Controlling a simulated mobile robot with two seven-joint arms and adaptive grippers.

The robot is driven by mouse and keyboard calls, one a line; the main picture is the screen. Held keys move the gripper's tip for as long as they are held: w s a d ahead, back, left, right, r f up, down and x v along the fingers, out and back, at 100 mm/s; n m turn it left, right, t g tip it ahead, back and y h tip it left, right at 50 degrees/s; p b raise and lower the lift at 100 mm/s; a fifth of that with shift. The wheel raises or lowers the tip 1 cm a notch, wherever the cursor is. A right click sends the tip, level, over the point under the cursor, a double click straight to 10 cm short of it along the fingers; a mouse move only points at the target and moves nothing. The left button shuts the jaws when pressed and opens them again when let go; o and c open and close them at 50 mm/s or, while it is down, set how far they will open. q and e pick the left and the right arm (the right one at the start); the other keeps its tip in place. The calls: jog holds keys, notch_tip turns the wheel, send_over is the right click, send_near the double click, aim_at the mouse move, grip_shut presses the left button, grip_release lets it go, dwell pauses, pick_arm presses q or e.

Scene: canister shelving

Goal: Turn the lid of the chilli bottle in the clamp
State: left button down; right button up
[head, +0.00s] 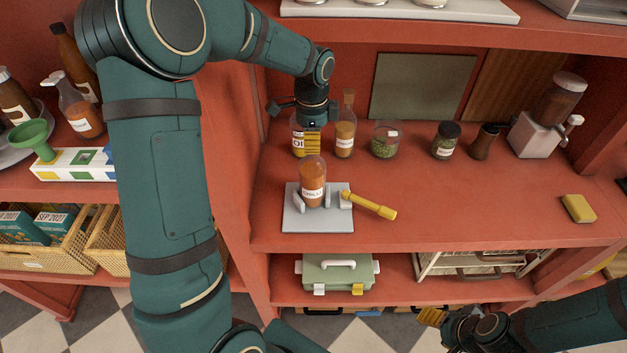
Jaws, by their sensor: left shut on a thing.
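The chilli bottle (313,185), orange-brown with a white label, stands upright in the grey clamp (290,217) on the shelf. The clamp has a yellow handle (374,206) on its right. My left gripper (313,149) comes down from above, its yellow-striped finger right at the top of the chilli bottle. It is shut on the lid, which the fingers hide. My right gripper (432,317) is low at the bottom right, away from the bottle; its jaw opening cannot be made out.
An oil bottle (298,146), partly hidden, and a corked bottle (345,135) stand close behind my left gripper. Jars (385,139) and a grinder (538,130) line the back. A yellow sponge (579,208) lies at right. The shelf's middle right is clear.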

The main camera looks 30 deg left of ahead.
dwell(0.5)
pick_arm(q)
jog(key=n, duration=0.5)
jog(key=shift+b, duration=0.35)
jog(key=n, duration=0.4)
jog(key=shift+r+p, duration=0.35)
jog(key=shift+r, duration=2.15)
jog(key=shift+f, duration=0.1)
